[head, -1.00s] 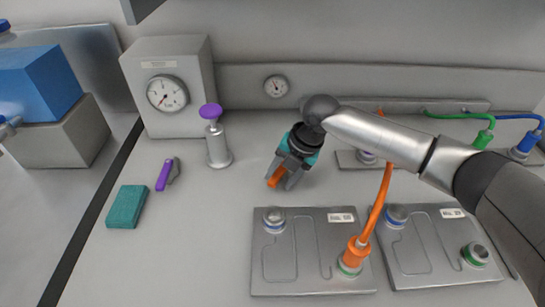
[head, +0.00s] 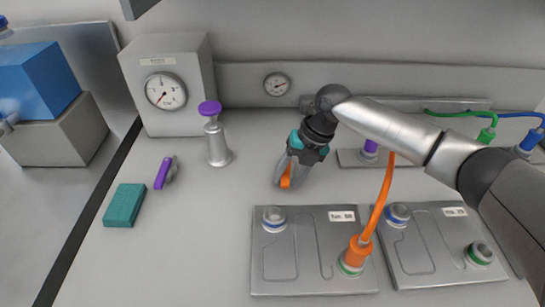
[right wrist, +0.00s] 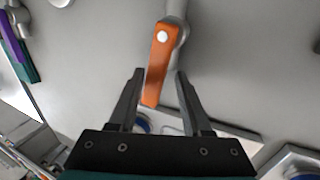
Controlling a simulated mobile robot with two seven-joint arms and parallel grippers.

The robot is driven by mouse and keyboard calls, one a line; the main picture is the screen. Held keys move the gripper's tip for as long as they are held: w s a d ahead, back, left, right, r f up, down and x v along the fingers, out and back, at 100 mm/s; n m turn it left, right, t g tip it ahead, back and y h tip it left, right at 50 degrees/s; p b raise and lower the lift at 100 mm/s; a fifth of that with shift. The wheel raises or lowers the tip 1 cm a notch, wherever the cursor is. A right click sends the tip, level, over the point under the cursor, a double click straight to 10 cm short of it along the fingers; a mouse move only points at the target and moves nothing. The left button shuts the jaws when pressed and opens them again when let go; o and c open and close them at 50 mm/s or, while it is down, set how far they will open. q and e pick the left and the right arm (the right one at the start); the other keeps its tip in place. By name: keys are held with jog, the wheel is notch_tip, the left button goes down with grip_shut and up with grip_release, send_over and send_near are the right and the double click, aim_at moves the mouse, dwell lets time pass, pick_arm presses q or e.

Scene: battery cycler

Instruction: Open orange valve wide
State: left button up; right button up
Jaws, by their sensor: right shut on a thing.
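In the head view the gripper hides most of the valve body. My left gripper is not in view.
A purple valve handle (head: 163,173) and a teal block (head: 124,206) lie to the left. A purple-topped cylinder (head: 215,145) stands before the large gauge box (head: 170,85). An orange cable (head: 378,205) rises from the left plate (head: 310,278) close beside my right arm.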

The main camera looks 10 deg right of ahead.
jog(key=shift+c, duration=1.1)
jog(key=shift+d, duration=0.2)
jog(key=shift+o, duration=1.2)
jog(key=shift+s, duration=0.1)
jog(key=p+v, duration=0.7)
jog(key=v, duration=0.1)
jog(key=shift+d, duration=0.15)
